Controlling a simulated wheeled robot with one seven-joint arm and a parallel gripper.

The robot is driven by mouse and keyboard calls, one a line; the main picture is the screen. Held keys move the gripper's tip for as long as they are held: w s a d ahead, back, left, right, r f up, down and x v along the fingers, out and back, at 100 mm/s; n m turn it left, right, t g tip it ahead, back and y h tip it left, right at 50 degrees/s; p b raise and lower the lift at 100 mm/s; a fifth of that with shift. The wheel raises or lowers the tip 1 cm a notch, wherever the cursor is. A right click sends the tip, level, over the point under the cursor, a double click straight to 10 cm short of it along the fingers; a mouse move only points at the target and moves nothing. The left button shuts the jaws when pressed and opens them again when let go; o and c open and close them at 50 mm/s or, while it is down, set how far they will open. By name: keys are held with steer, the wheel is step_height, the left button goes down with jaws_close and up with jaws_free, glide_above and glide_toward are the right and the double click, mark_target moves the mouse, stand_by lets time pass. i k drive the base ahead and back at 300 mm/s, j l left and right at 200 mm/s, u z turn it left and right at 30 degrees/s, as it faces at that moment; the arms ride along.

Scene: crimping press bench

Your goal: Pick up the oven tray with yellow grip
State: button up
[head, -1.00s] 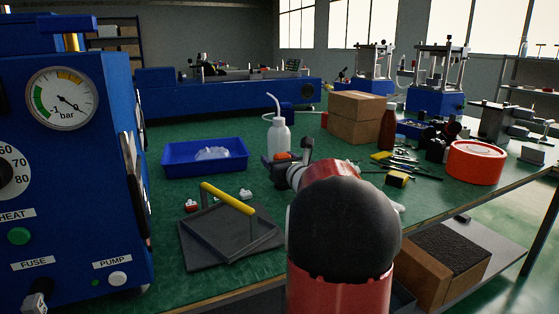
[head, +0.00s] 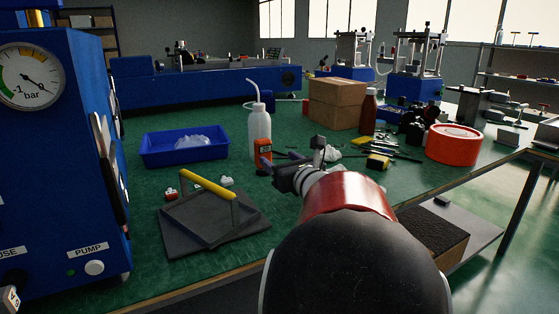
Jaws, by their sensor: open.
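The oven tray (head: 188,226) is a dark grey flat square lying on the green bench top, left of centre. Its yellow grip (head: 207,187) is a bar raised above it on grey posts. A second dark plate-like part lies turned at an angle on or in the tray. My gripper (head: 283,157) is to the right of the tray and higher in the picture, apart from the grip. It is open, and I see nothing held in it. My own arm hides part of the bench to the lower right.
A blue bin (head: 185,147) with a clear bag stands behind the tray. A white squeeze bottle (head: 260,133) and an orange-and-black device (head: 262,152) stand near my gripper. The blue machine with a gauge (head: 50,170) rises at the left. Cardboard boxes (head: 336,103) stand further back.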

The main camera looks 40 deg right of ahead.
mark_target(211, 215)
steer(key=k+j, duration=0.2)
steer(key=k, duration=0.3)
steer(key=k+j, duration=0.15)
steer(key=k, duration=0.35)
